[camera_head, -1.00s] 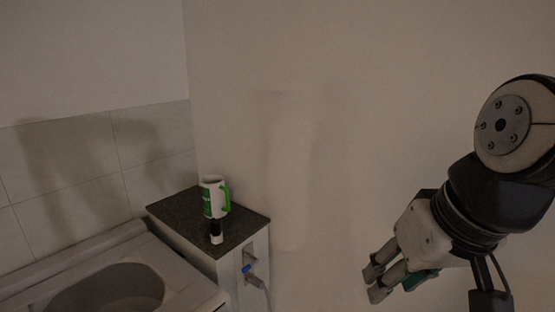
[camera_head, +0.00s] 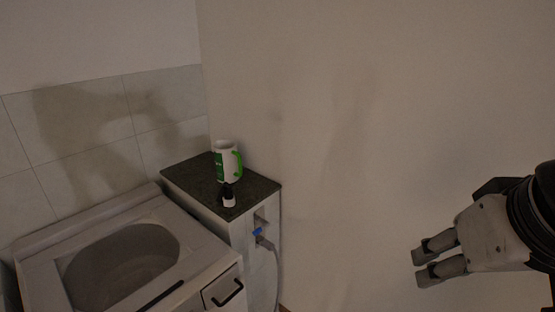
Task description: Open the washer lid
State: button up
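The washer (camera_head: 60,271) stands at the lower left, cut off by the bottom edge of the picture. Its pale top has a large dark oval area (camera_head: 125,262). I cannot tell whether this is a window in a shut lid or an opening. A dark strip (camera_head: 160,297) runs along the front edge of the top. My gripper (camera_head: 418,267) is at the lower right, pointing left, far from the washer. Its two fingers are apart with nothing visible between them.
A narrow counter with a dark top (camera_head: 190,178) stands right of the washer. It holds a white and green mug (camera_head: 228,162) and a small dark bottle (camera_head: 228,196). A blue tap (camera_head: 257,232) with a hose is on its side. A black handle (camera_head: 226,293) is on a front panel.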

aim_at(46, 291)
jog(key=j+u, duration=0.1)
jog(key=u, duration=0.3)
jog(key=j+u, duration=0.1)
jog(key=u, duration=0.3)
jog(key=j+u, duration=0.15)
jog(key=u, duration=0.3)
jog(key=j+z, duration=0.1)
jog(key=i+j, duration=0.05)
jog(key=j, duration=0.05)
